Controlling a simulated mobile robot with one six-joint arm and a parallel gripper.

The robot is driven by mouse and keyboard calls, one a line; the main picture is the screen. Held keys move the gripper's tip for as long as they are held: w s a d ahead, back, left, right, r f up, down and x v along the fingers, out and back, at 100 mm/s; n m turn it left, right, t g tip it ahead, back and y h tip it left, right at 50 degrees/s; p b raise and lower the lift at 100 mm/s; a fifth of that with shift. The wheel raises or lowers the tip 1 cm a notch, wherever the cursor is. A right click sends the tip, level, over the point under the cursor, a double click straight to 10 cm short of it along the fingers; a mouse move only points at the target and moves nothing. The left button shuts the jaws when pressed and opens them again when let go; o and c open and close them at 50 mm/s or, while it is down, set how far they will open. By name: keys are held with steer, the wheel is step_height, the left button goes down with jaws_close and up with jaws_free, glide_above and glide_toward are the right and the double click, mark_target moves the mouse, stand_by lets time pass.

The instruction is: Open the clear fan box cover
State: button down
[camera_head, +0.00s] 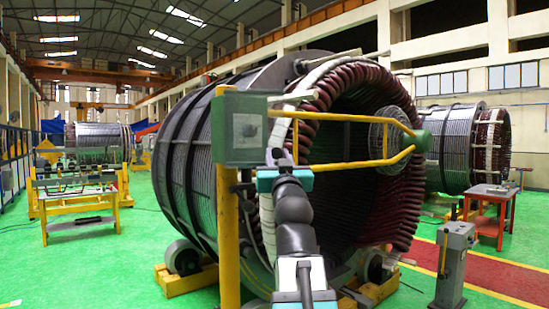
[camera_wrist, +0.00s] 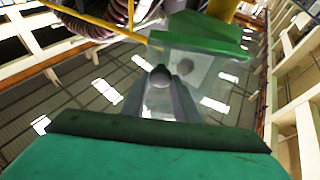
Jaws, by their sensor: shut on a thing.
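The green fan box (camera_head: 240,128) is fixed to the top of a yellow post, left of centre in the head view. In the wrist view its green body (camera_wrist: 205,30) is at the top. The clear cover (camera_wrist: 205,68) is a see-through panel just below that green body, in front of my fingers. My gripper (camera_head: 277,155) is at the lower right edge of the box. In the wrist view my gripper (camera_wrist: 162,77) is shut on the clear cover. The exact contact is hard to make out, and the cover is hard to see in the head view.
A large stator (camera_head: 190,150) with dark red windings stands close behind the box. A yellow rail (camera_head: 350,118) runs right from the box. A grey pedestal (camera_head: 453,265) and red table (camera_head: 490,210) stand right. Green floor (camera_head: 100,265) is open at left.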

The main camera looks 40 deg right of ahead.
steer(key=c, duration=1.4)
jaws_free()
steer(key=shift+w+a, duration=0.1)
